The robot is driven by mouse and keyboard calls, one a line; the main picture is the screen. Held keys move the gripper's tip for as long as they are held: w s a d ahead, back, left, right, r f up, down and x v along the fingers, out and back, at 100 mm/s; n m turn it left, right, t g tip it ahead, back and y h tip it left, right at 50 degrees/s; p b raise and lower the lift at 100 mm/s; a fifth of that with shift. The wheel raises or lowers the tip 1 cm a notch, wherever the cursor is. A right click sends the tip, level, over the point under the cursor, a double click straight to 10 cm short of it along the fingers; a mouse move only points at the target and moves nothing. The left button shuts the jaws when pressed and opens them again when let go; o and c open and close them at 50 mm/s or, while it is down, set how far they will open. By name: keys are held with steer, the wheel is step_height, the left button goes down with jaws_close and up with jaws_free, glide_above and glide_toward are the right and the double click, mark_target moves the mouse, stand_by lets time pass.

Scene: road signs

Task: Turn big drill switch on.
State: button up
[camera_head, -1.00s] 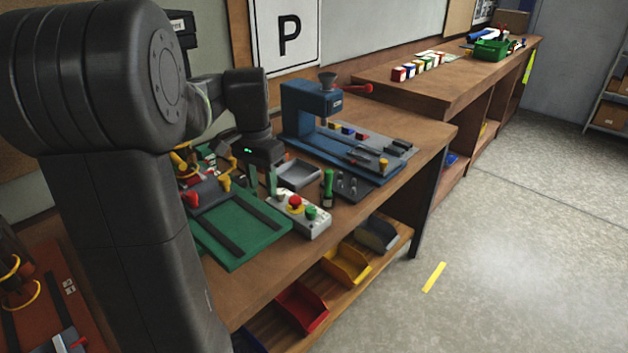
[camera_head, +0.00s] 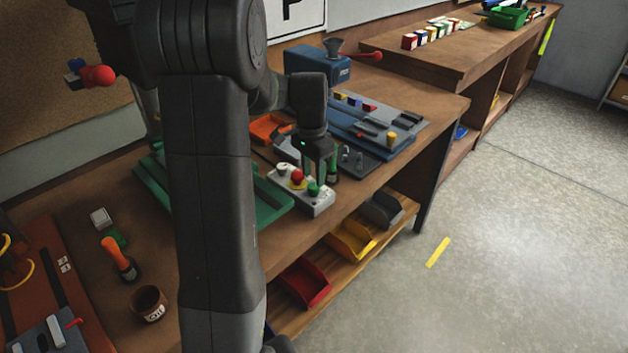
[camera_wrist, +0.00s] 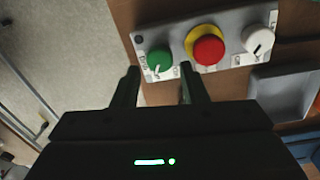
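A grey control box (camera_head: 302,190) sits near the front edge of the workbench. It carries a green knob (camera_head: 314,188), a red button on a yellow collar (camera_head: 297,177) and a white knob (camera_head: 281,168). In the wrist view the green knob (camera_wrist: 159,60) has a white pointer and small labels beside it, too small to read surely. My gripper (camera_head: 318,176) is above the green-knob end of the box, pointing down. In the wrist view my gripper (camera_wrist: 158,80) has its fingers apart and empty, with the green knob just beyond the gap between the tips.
The blue drill machine (camera_head: 305,64) stands behind the box. A grey tray (camera_wrist: 283,93) and an orange tray (camera_head: 268,127) are close by. Coloured bins (camera_head: 350,243) fill the shelf below. The floor at right is clear.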

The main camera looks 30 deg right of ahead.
mark_target(314, 185)
steer(key=shift+f, duration=1.75)
steer(key=c, duration=0.7)
steer(key=shift+n, duration=0.4)
steer(key=n, duration=0.5)
steer(key=shift+n, duration=0.3)
steer(key=n, duration=0.5)
steer(key=shift+r+h, duration=0.1)
steer(key=shift+h, duration=0.2)
steer(key=shift+n, duration=0.4)
